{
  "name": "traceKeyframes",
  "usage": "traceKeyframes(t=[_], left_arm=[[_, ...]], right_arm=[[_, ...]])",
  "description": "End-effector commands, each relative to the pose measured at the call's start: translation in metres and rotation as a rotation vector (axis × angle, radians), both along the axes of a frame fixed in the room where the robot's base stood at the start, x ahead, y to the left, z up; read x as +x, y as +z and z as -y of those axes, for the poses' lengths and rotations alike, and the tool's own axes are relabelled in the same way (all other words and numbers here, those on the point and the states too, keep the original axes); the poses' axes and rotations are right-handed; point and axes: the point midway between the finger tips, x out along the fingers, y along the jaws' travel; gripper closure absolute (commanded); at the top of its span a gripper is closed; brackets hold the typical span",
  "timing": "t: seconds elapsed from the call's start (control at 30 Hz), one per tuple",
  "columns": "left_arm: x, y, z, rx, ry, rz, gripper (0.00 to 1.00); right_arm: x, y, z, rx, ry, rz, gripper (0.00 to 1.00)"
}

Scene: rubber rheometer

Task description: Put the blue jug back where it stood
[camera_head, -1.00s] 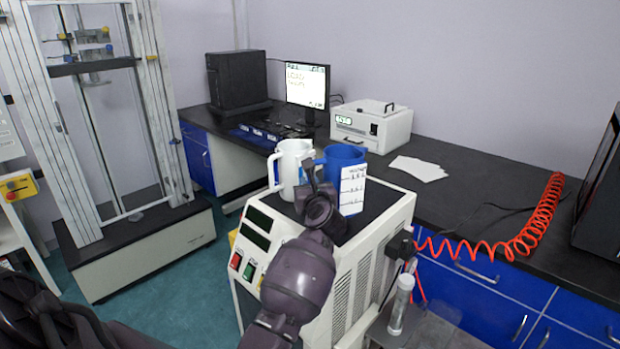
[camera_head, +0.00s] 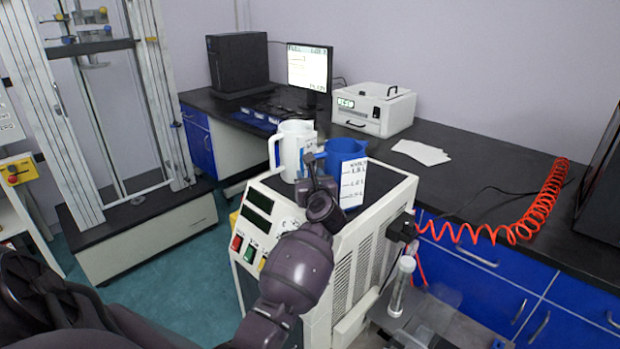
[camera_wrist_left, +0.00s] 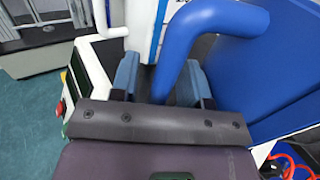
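The blue jug (camera_head: 341,149), with a white marked card on its side, is over the dark top of the cream machine (camera_head: 400,200). Whether its base touches that top is hidden. My left gripper (camera_head: 314,170) is at its handle, on the jug's left side. The white jug (camera_head: 291,152) stands upright just left of and behind the blue jug. My right gripper is not in view.
The black bench (camera_head: 460,165) behind carries a white instrument (camera_head: 375,108), paper sheets (camera_head: 421,152) and a monitor (camera_head: 309,68). A red coiled hose (camera_head: 535,215) hangs at the right. A clear tube (camera_head: 402,285) stands at the machine's lower right.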

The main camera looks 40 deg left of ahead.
Motion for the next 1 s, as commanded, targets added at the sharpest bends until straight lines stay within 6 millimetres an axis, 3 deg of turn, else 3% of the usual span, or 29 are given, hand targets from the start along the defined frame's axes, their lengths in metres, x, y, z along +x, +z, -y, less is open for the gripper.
traceKeyframes(t=[0.37, 0.8, 1.0], left_arm=[[-0.004, 0.001, 0.006, -0.002, -0.001, -0.001, 0.58], [-0.054, 0.001, 0.068, -0.004, 0.000, 0.000, 0.58], [-0.069, 0.001, 0.087, -0.002, 0.000, -0.001, 0.58]], right_arm=[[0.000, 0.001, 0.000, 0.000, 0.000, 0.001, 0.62], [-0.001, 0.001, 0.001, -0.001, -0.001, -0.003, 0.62], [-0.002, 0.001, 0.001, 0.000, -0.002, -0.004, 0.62]])
